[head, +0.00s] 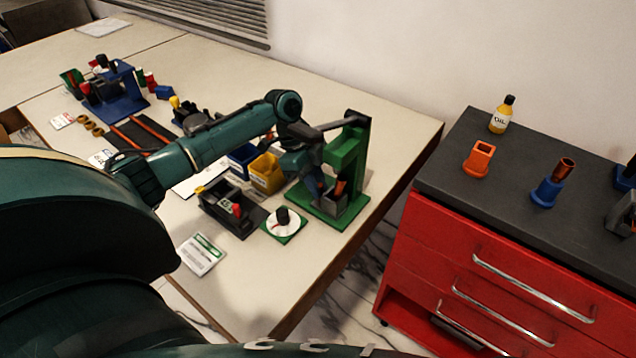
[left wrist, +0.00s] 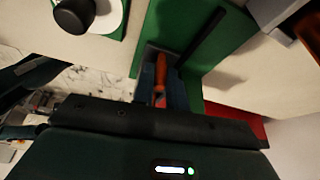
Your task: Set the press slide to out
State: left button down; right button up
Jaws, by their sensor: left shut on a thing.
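The green press (head: 352,158) stands upright near the right edge of the white table, with a grey block (head: 330,204) low on its base. An orange-red handle (head: 341,187) rises at this block; it also shows in the left wrist view (left wrist: 166,70). My left gripper (head: 318,190) reaches in from the left at the press. In the left wrist view its fingers (left wrist: 163,92) are shut on the orange-red handle. The gripper and forearm hide part of the press and slide, so I cannot tell the slide's position. My right gripper is not in view.
A dial on a green plate (head: 284,222), a dark tray with a red part (head: 232,212) and a yellow bin (head: 266,173) stand close left of the press. A red cabinet (head: 480,275) stands to the right, across a floor gap. The table's front right is clear.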

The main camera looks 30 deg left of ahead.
pick_arm(q)
jog(key=shift+w+a, duration=0.2)
jog(key=shift+a, duration=2)
jog(key=c, duration=1.7)
grip_release()
jog(key=shift+r, duration=0.15)
jog(key=v, duration=1.3)
